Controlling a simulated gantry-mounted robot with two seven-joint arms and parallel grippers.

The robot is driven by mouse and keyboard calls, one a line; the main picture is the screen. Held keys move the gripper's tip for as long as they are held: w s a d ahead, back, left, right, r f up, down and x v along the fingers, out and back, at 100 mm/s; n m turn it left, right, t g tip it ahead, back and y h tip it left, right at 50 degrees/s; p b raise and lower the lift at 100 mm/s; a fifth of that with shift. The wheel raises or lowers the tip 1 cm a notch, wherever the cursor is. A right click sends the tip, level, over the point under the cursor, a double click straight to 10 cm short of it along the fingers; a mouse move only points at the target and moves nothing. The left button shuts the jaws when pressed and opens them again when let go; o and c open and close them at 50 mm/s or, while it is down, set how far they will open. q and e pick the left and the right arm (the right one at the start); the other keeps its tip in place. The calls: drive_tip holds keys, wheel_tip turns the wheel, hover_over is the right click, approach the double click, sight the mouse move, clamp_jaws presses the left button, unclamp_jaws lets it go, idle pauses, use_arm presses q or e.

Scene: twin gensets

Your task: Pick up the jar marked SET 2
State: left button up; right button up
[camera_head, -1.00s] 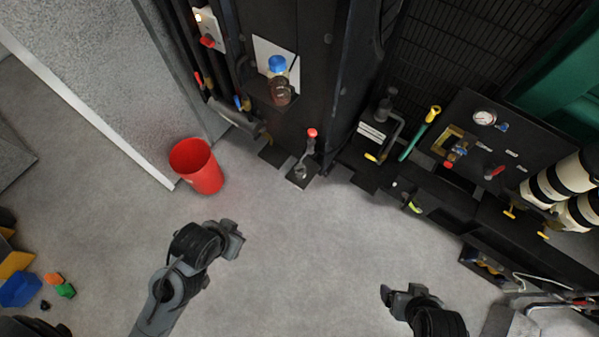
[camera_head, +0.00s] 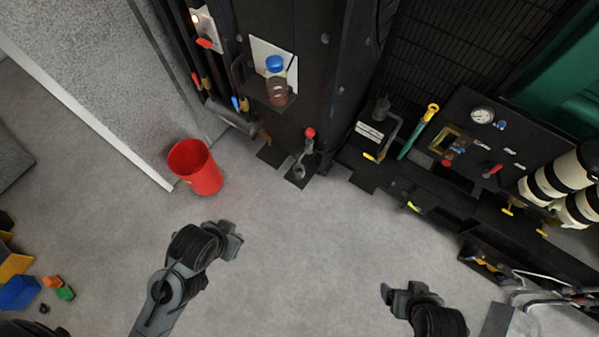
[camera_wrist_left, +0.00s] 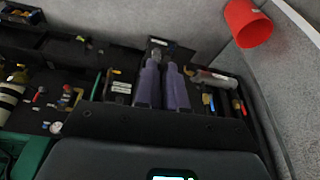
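A jar with a blue lid and brown contents (camera_head: 277,88) stands on a small dark shelf (camera_head: 262,97) on the black cabinet in the head view. No marking on it is legible. My left gripper (camera_head: 236,240) is low and left of centre, well apart from the jar, over the floor. In the left wrist view its two greyish-purple fingers (camera_wrist_left: 163,68) lie close together with a narrow gap and nothing visible between them. They cover part of the scene behind, and I cannot make out the jar there. My right gripper (camera_head: 386,296) is at the lower right, far from the jar; its fingers are unclear.
A red bucket (camera_head: 196,168) stands on the floor left of the cabinet. A red-knobbed lever (camera_head: 308,145) stands below the jar. A black hand pump (camera_head: 376,130), gauge panel (camera_head: 482,116) and white bottles (camera_head: 553,179) are at the right. The middle floor (camera_head: 290,250) is clear.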

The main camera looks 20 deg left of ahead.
use_arm(q)
drive_tip(key=o, duration=1.4)
drive_tip(key=shift+d, duration=0.1)
